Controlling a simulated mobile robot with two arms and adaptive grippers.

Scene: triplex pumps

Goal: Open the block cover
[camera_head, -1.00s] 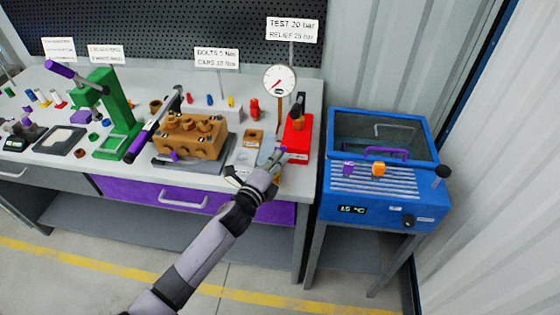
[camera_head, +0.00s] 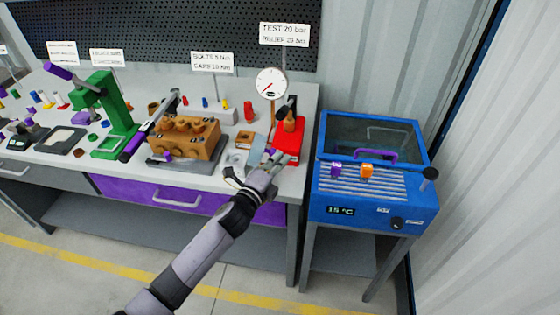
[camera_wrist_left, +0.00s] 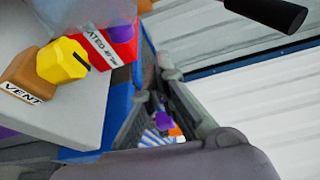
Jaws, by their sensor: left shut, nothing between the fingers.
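The blue unit (camera_head: 375,195) stands on legs at the right of the bench. Its dark see-through cover (camera_head: 350,133) is down and carries a purple handle (camera_head: 376,155); I take this to be the block cover. My left gripper (camera_head: 277,158) is shut and empty over the bench's right front corner, left of the unit and apart from the handle. In the left wrist view, the gripper (camera_wrist_left: 166,88) has a purple piece and an orange piece (camera_wrist_left: 175,132) small beyond it. My right gripper is not in view.
A red device (camera_head: 289,142) with a dark lever stands close beyond my left gripper. A gauge (camera_head: 271,84) stands behind it. In the left wrist view, a yellow hex piece (camera_wrist_left: 62,60) sits on a block labelled VENT. A brown pump block (camera_head: 185,138) is further left.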

